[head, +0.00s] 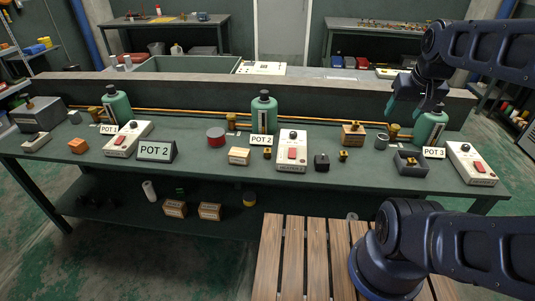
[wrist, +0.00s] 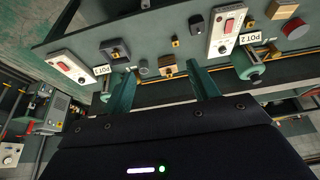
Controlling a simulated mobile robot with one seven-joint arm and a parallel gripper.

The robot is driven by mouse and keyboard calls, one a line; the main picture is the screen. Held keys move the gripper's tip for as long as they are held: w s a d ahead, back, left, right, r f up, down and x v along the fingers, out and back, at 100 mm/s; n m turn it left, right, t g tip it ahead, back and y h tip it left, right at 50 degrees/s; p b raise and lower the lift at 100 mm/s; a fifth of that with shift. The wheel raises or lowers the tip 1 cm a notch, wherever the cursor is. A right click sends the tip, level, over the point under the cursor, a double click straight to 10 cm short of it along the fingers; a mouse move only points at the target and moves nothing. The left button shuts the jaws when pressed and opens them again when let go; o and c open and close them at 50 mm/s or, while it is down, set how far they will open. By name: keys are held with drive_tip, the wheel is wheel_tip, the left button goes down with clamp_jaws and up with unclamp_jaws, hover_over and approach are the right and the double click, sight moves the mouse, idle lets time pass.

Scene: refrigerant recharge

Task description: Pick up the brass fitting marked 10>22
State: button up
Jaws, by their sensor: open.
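Several small brass fittings stand on the green bench; their markings are too small to read, so I cannot tell which is 10>22. One brass fitting (head: 343,155) stands right of the black block and also shows in the wrist view (wrist: 175,42). Another brass fitting (head: 267,153) is below the POT 2 sign. A third brass piece (head: 411,162) sits in a grey tray (head: 398,166) near POT 3. My gripper (head: 408,104) is open and empty above the bench's right part, apart from everything; its two teal fingers show in the wrist view (wrist: 163,86).
Green cylinders (head: 264,113) and white scale boxes (head: 292,152) stand along the bench (head: 215,180). A wooden block (head: 352,134), dark block (head: 321,162) and red-sided can (head: 216,138) take up space between them. A copper pipe runs behind. A wooden slatted surface (head: 295,260) is in front.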

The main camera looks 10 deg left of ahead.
drive_tip(key=w+a+f+m+g, duration=0.1)
drive_tip(key=w+a+f+g, duration=0.15)
drive_tip(key=w, duration=0.45)
drive_tip(key=m+h, duration=0.7)
drive_tip(key=h, duration=0.1)
hover_over(265, 151)
drive_tip(key=s+d, duration=0.4)
drive_tip(key=d, duration=0.5)
drive_tip(key=shift+t, duration=0.35)
wheel_tip(265, 151, down, 27)
drive_tip(key=s+a+f+t, duration=0.1)
drive_tip(key=a+t, duration=0.1)
drive_tip(key=a, duration=0.3)
drive_tip(key=s+a+f+t, duration=0.1)
drive_tip(key=a+t, duration=0.2)
drive_tip(key=a, duration=0.2)
drive_tip(key=s+a+f+t+h, duration=0.1)
drive_tip(key=a+t, duration=0.1)
drive_tip(key=a, duration=0.3)
drive_tip(key=shift+s+a+f, duration=0.35)
drive_tip(key=shift+a, duration=0.05)
drive_tip(key=x, duration=1)
drive_tip(key=shift+w+d, duration=0.3)
drive_tip(key=shift+r, duration=0.1)
drive_tip(key=c, duration=0.9)
drive_tip(key=shift+c, duration=0.2)
